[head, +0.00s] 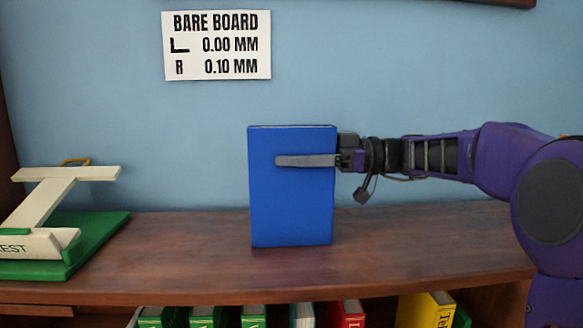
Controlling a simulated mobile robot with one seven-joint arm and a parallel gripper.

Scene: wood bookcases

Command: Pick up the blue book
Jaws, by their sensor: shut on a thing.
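The blue book (291,210) stands upright on the wooden shelf top, near the middle of the head view. Its broad face is toward the camera. My gripper (305,161) comes in from the right and is shut on the book near its upper part. One long grey finger lies across the front face. The other finger is hidden behind the book. The book's lower edge appears at the shelf surface; I cannot tell whether it touches it or is slightly raised.
A white stand on a green base (95,245) sits at the left. Several books, including a yellow one (425,310), stand on the shelf below. A paper sign (216,45) hangs on the blue wall. The wooden top (180,265) is clear around the book.

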